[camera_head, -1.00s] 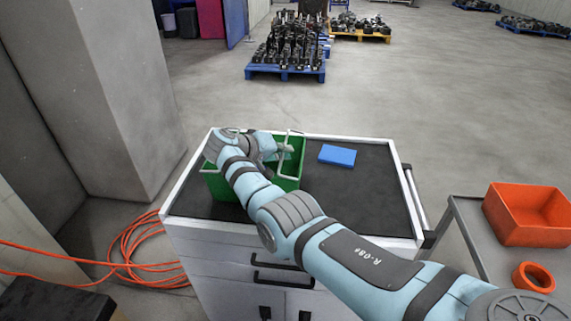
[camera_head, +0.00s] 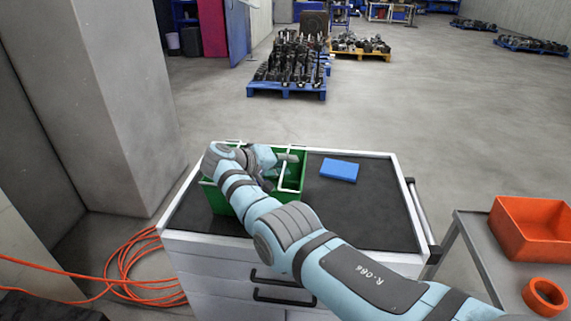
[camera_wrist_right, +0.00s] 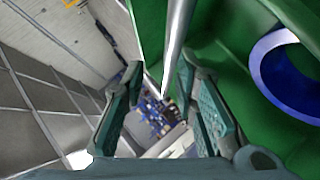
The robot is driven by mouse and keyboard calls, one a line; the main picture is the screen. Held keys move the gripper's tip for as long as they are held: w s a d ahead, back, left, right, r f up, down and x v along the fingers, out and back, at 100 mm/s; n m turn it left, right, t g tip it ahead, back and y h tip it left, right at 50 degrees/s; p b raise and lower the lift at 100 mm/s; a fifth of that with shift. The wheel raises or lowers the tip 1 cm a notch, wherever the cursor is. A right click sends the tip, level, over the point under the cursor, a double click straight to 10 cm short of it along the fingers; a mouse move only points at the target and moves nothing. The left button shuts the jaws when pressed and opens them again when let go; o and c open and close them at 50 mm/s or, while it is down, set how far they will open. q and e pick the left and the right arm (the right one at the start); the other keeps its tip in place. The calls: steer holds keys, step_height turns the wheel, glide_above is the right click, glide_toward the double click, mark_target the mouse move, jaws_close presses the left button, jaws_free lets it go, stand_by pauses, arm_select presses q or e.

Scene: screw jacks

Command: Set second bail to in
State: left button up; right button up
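A green bin (camera_head: 222,199) stands on the left part of the cart's dark top. A pale bail bar (camera_head: 283,172) shows at the bin's right side, seemingly low along the rim; which bail it is I cannot tell. My right gripper (camera_head: 268,170) is over the bin, its fingers partly hidden by my own arm. In the right wrist view its two fingers (camera_wrist_right: 160,105) stand apart, and a metal bail rod (camera_wrist_right: 177,45) runs in between them. Contact with the rod cannot be told. My left gripper is out of view.
A blue block (camera_head: 339,170) lies right of the bin on the cart top (camera_head: 375,205). A blue ring (camera_wrist_right: 262,80) lies inside the green bin. An orange bin (camera_head: 530,232) and an orange ring (camera_head: 545,296) are on a side table at right. Orange cable lies on the floor at left.

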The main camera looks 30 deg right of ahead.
steer(key=shift+a, duration=0.15)
steer(key=v, duration=1.1)
steer(key=shift+s+a+r, duration=0.2)
steer(key=shift+a+r, duration=0.05)
steer(key=shift+a, duration=0.05)
